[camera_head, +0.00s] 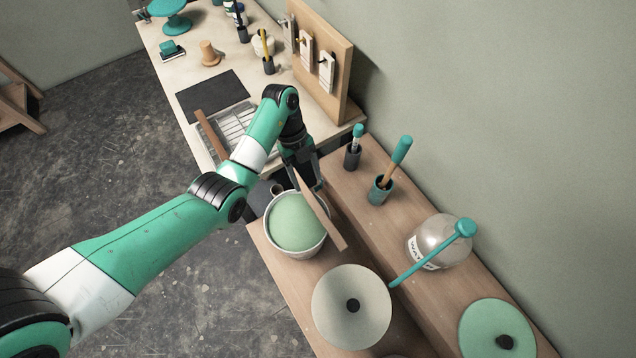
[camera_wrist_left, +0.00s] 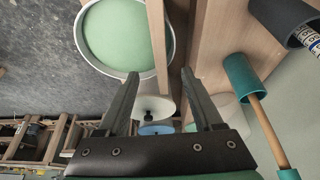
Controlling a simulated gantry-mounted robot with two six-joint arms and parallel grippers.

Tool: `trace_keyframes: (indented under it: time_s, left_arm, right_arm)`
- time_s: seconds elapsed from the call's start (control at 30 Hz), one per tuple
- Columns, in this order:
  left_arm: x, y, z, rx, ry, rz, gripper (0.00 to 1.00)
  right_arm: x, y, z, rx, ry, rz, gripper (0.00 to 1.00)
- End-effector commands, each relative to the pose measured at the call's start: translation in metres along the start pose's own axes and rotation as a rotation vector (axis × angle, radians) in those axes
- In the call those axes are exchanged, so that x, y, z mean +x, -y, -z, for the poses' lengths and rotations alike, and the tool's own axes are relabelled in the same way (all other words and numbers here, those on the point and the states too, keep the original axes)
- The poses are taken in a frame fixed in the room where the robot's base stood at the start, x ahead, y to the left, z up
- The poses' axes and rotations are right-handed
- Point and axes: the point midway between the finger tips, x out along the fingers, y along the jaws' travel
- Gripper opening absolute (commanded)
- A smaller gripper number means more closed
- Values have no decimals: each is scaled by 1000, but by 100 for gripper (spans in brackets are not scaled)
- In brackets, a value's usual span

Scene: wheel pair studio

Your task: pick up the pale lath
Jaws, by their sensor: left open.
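My left gripper (camera_wrist_left: 161,74) is open, with a gap visible on both sides of the lath. Whether the lath touches the bucket rim I cannot tell. My right gripper is not in view.
A round pale lid (camera_head: 335,295) with a black knob is close to the lath's near end. A teal-handled tool in a cup (camera_head: 380,190) and a clear jar (camera_head: 448,238) stand to the right. A brown strip (camera_head: 208,135) lies by a slatted tray at the back.

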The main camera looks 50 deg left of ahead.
Motion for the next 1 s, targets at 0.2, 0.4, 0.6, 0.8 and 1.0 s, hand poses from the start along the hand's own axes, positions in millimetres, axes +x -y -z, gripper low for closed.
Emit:
trace_keyframes:
  time_s: [0.2,0.4,0.6,0.8,1.0]
  left_arm:
    - [48,0,-2,2,-1,-1,68]
    - [55,0,0,2,0,1,68]
    - [83,-1,0,1,-3,-3,68]
    - [106,-1,0,3,0,0,68]
    - [106,0,0,3,0,1,68]
  right_arm:
    - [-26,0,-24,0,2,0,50]
    - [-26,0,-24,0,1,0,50]
    - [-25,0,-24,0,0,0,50]
    - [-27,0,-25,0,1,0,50]
    - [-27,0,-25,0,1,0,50]
